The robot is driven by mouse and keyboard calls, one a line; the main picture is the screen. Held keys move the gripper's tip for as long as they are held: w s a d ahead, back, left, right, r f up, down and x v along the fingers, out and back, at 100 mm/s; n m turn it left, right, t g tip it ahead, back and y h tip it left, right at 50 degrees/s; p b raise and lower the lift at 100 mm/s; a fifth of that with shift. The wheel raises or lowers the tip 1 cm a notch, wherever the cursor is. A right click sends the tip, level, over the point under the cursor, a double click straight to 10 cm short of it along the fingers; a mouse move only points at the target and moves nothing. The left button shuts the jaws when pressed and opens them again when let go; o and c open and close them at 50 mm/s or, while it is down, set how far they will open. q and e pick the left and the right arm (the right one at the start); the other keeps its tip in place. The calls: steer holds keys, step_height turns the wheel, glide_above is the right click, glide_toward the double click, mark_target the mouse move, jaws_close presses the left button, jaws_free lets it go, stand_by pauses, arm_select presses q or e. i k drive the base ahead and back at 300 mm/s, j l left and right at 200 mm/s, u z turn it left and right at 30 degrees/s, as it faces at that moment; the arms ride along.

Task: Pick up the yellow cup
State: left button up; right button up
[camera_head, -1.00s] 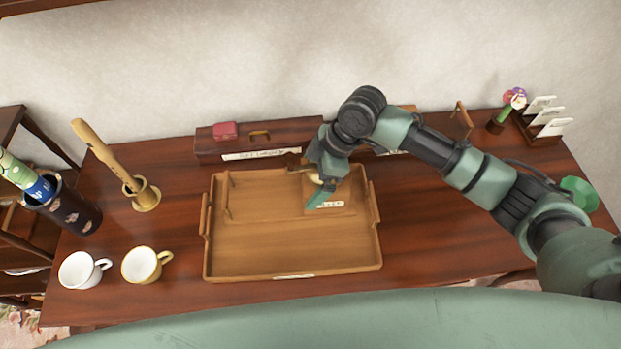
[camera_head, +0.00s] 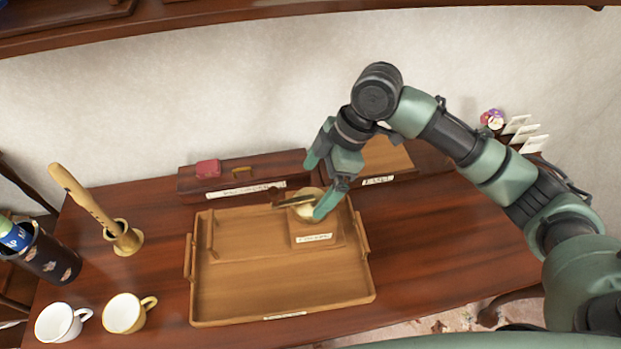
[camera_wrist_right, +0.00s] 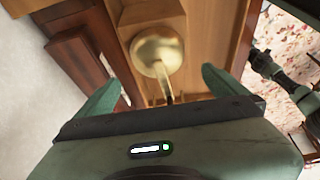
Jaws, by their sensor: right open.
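The yellow cup (camera_head: 124,313), pale with a yellow handle and white inside, stands upright at the front left of the desk. A plain white cup (camera_head: 60,322) stands to its left. My right gripper (camera_head: 316,188) is open, well to the right of both cups, over the back of the wooden tray (camera_head: 205,310). A round brass object with a handle (camera_head: 305,203) rests on a small labelled block in the tray, close to the fingertips. In the right wrist view this brass object (camera_wrist_right: 155,55) lies between the open fingers, not gripped. My left gripper is out of view.
A dark box (camera_head: 240,182) with a red item lies behind the tray. The desk right of the tray is clear.

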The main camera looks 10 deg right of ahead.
mark_target(124, 313)
steer(key=u, duration=1.5)
steer(key=i+j+z, duration=0.1)
steer(key=j+z, duration=0.4)
steer(key=j, duration=0.4)
steer(key=j+z, duration=0.45)
steer(key=j, duration=0.45)
